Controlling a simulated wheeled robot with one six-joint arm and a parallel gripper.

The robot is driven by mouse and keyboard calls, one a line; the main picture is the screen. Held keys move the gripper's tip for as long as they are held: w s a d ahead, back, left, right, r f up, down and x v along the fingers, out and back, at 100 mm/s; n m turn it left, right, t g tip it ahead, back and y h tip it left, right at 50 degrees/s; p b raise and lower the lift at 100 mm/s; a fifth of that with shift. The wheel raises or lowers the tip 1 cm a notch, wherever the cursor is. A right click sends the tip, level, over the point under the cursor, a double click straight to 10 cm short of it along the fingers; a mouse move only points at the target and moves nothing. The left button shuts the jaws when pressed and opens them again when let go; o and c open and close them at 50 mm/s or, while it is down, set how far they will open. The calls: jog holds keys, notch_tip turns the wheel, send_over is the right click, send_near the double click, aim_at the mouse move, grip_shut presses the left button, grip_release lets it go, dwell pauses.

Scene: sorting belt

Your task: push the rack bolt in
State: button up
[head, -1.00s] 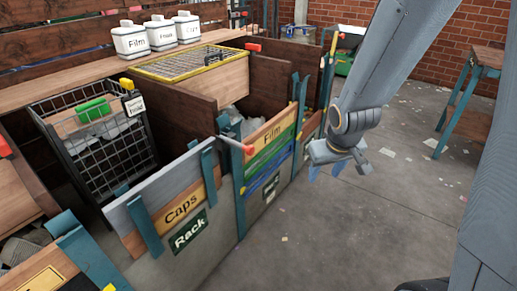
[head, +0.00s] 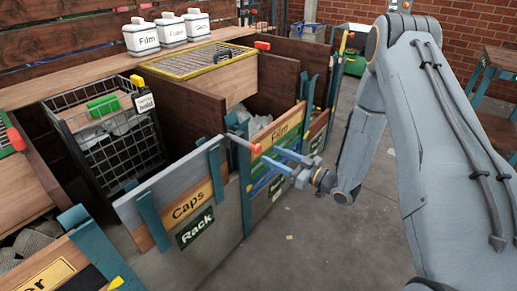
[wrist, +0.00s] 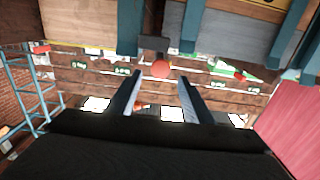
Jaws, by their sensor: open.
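The rack bolt (head: 240,142) is a thin rod with a red round knob (head: 256,149). It sticks out from the corner where the Rack bin (head: 215,232) meets the Film bin. My gripper (head: 269,156) is open, its two fingers pointing left at the knob. In the wrist view the red knob (wrist: 160,69) shows between the fingertips of my gripper (wrist: 160,74), with a dark piece behind it. I cannot tell whether the fingers touch the knob. Nothing is held.
The Film bin (head: 284,127) stands just behind my fingers. A wire basket (head: 110,135) and a yellow-rimmed crate (head: 226,80) sit farther left. The floor (head: 275,263) in front of the bins is clear.

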aim_at(260, 149)
jog(key=p+x, duration=0.1)
jog(key=x, duration=0.6)
jog(key=shift+w+a+p, duration=0.15)
jog(key=shift+a+p, duration=0.1)
jog(key=shift+p, duration=0.15)
jog(key=shift+c, duration=0.2)
grip_shut()
